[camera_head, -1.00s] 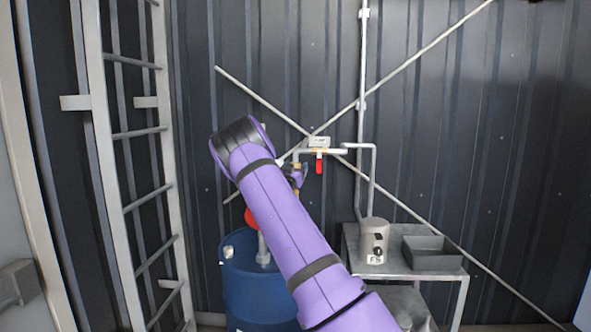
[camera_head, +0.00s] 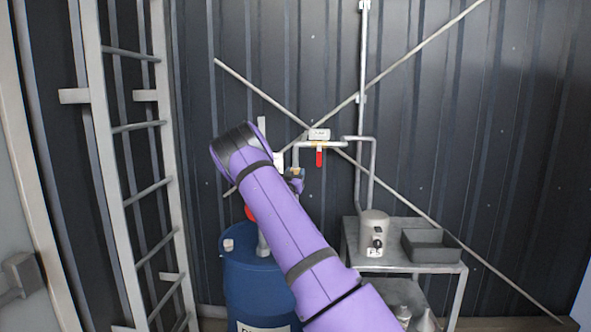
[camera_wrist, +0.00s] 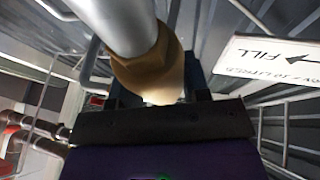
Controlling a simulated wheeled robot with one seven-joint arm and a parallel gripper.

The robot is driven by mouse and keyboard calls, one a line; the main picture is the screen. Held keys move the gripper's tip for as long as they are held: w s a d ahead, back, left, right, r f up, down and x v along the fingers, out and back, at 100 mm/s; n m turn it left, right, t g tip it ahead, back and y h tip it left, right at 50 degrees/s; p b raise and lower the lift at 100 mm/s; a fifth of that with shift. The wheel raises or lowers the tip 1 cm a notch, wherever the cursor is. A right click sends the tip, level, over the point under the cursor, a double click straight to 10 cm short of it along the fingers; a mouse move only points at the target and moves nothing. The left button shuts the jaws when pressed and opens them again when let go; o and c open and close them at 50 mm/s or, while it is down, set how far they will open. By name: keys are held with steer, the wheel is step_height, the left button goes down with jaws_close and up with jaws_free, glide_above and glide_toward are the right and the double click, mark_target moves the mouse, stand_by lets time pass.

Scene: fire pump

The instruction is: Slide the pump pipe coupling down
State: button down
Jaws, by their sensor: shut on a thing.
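The pump pipe coupling (camera_wrist: 148,72) is a brass-coloured collar around a grey metal pipe (camera_wrist: 118,22) in the wrist view. My gripper (camera_wrist: 160,95) is shut on the coupling, with dark fingers at its sides. The coupling's lower part is hidden by the gripper. In the head view the brass coupling (camera_head: 296,171) shows small below the vertical end of the grey pipe (camera_head: 295,156). My gripper (camera_head: 297,184) is just under it, mostly hidden behind my purple arm.
A blue drum (camera_head: 250,285) stands below, with a red part (camera_head: 249,213) above it. A red-handled valve (camera_head: 319,157) is on the pipe to the right. A metal cart (camera_head: 408,262) holds a canister (camera_head: 374,233) and a grey tray (camera_head: 430,246). A ladder (camera_head: 115,180) is at left.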

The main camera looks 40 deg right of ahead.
steer(key=c, duration=0.6)
jaws_free()
steer(key=shift+f, duration=0.35)
steer(key=shift+r, duration=0.1)
steer(key=shift+a, duration=0.1)
steer(key=v, duration=1)
steer(key=shift+s+a, duration=0.2)
steer(key=shift+a, duration=0.1)
